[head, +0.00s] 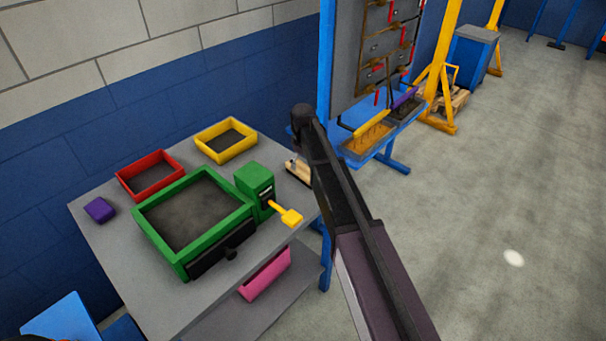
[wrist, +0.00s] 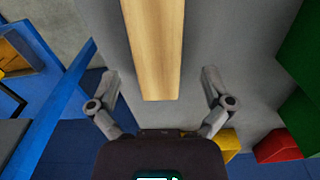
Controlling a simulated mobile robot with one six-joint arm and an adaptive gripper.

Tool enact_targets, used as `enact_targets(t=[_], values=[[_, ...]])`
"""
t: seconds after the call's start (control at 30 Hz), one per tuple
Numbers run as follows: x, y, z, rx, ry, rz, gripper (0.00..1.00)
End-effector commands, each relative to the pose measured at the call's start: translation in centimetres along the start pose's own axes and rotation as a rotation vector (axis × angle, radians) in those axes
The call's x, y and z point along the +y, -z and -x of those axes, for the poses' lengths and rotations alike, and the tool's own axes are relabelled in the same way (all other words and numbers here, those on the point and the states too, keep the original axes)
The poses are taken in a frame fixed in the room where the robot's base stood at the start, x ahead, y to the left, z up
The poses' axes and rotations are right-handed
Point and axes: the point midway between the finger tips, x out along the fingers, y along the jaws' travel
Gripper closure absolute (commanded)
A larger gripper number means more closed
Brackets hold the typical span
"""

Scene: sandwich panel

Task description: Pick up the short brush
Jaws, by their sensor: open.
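A pale wooden bar (wrist: 153,50), which looks like the handle of the short brush, enters the wrist view from the top. Its bare end lies between the two fingers of my gripper (wrist: 159,76), with a gap on each side. My gripper is open and not touching it. No bristles show, so I cannot see the brush's other end. In the head view a small wooden piece (head: 298,172) lies at the table's right edge, partly hidden behind my dark arm. My gripper is hidden there.
The grey table (head: 120,250) holds a green-rimmed box (head: 160,232), a red tray (head: 127,187), a yellow tray (head: 212,154), a purple block (head: 99,210) and a green unit (head: 254,180) with a yellow lever (head: 291,217). A blue rack (head: 326,60) stands close on the right.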

Motion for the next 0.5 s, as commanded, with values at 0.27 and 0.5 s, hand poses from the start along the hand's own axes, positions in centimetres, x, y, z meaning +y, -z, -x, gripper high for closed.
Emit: enact_targets(t=[0.27,0.5], values=[[0.1,0.1,-1.0,0.0,0.0,0.0,0.0],[0.2,0.3,-2.8,0.0,0.0,0.0,0.0]])
